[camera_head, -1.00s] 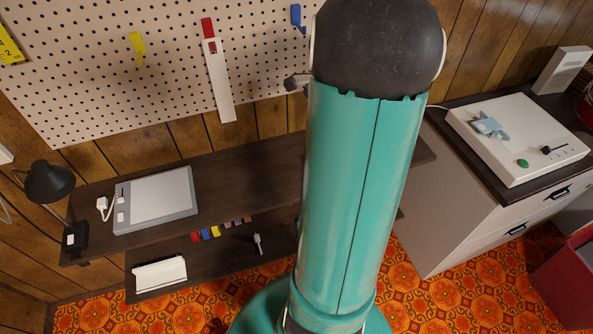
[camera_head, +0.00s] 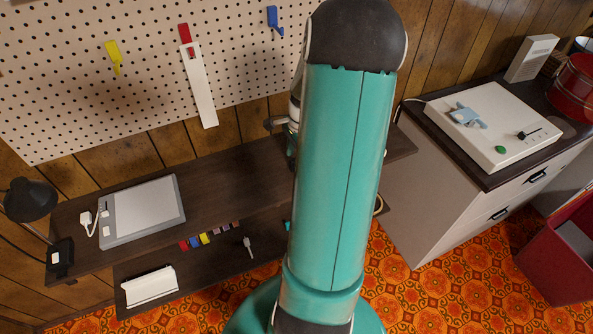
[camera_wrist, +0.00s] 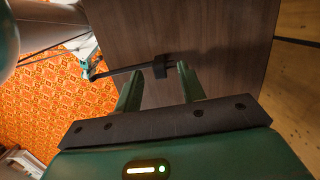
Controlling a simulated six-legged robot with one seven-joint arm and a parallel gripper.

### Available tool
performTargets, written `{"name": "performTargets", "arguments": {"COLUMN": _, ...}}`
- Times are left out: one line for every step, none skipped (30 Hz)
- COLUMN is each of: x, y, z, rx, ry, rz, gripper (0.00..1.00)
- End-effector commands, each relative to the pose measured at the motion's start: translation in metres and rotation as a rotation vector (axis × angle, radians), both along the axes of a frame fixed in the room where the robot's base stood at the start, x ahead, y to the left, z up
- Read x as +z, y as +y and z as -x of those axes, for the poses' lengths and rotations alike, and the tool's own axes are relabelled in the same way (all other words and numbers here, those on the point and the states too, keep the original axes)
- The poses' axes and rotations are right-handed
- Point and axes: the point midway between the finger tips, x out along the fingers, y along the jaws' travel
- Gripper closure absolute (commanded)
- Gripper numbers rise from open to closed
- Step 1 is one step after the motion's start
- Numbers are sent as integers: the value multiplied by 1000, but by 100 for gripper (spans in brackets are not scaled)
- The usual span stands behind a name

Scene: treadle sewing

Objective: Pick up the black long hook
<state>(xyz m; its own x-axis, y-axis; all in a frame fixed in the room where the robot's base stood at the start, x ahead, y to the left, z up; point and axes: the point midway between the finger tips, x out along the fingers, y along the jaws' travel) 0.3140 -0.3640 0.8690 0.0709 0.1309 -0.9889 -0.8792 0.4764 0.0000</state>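The black long hook (camera_wrist: 128,70) shows in the wrist view as a thin dark bar over the dark wooden surface (camera_wrist: 215,40). It has a black block (camera_wrist: 160,67) near its right end, and its left end reaches a pale grey piece over the orange floor. My gripper (camera_wrist: 161,69) is open, with two green fingers apart. In the picture the block lies between the fingertips. I cannot tell whether the fingers touch it or how far above the surface they are. In the head view my teal arm hides the gripper and I cannot make out the hook.
A dark shelf desk (camera_head: 235,180) holds a grey tablet (camera_head: 145,210) and small coloured items. A black lamp (camera_head: 30,200) stands at left. A pegboard (camera_head: 150,100) hangs behind. At right, a cabinet (camera_head: 420,200) bears a white device (camera_head: 485,125). A red bin (camera_head: 565,250) stands on the floor.

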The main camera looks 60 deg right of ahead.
Motion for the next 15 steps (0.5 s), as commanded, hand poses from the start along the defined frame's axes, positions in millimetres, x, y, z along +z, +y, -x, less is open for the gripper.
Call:
{"name": "performTargets", "arguments": {"x": -10, "y": 2, "z": 0, "rx": -1, "ry": 1, "rz": -5, "gripper": 60}}
{"name": "performTargets", "arguments": {"x": -14, "y": 2, "z": 0, "rx": -1, "ry": 0, "rz": -4, "gripper": 60}}
{"name": "performTargets", "arguments": {"x": -18, "y": 3, "z": -1, "rx": -1, "ry": 1, "rz": -3, "gripper": 60}}
{"name": "performTargets", "arguments": {"x": -21, "y": 4, "z": -2, "rx": 0, "ry": 1, "rz": -3, "gripper": 60}}
{"name": "performTargets", "arguments": {"x": -23, "y": 4, "z": -2, "rx": 0, "ry": 1, "rz": -3, "gripper": 60}}
{"name": "performTargets", "arguments": {"x": -25, "y": 5, "z": -3, "rx": 1, "ry": -1, "rz": -1, "gripper": 60}}
{"name": "performTargets", "arguments": {"x": -25, "y": 5, "z": -3, "rx": 1, "ry": -1, "rz": -1, "gripper": 60}}
{"name": "performTargets", "arguments": {"x": -25, "y": 5, "z": -3, "rx": 1, "ry": -1, "rz": 1, "gripper": 60}}
{"name": "performTargets", "arguments": {"x": -25, "y": 4, "z": -3, "rx": 1, "ry": -1, "rz": 1, "gripper": 60}}
{"name": "performTargets", "arguments": {"x": -25, "y": 4, "z": -3, "rx": 1, "ry": -1, "rz": 1, "gripper": 60}}
{"name": "performTargets", "arguments": {"x": -25, "y": 4, "z": -3, "rx": 1, "ry": -1, "rz": 1, "gripper": 60}}
{"name": "performTargets", "arguments": {"x": -25, "y": 4, "z": -3, "rx": 1, "ry": -1, "rz": 1, "gripper": 60}}
{"name": "performTargets", "arguments": {"x": -25, "y": 4, "z": -3, "rx": 1, "ry": -1, "rz": 1, "gripper": 62}}
{"name": "performTargets", "arguments": {"x": -25, "y": 4, "z": -3, "rx": 1, "ry": -1, "rz": 1, "gripper": 68}}
{"name": "performTargets", "arguments": {"x": -25, "y": 4, "z": -3, "rx": 1, "ry": -1, "rz": 1, "gripper": 76}}
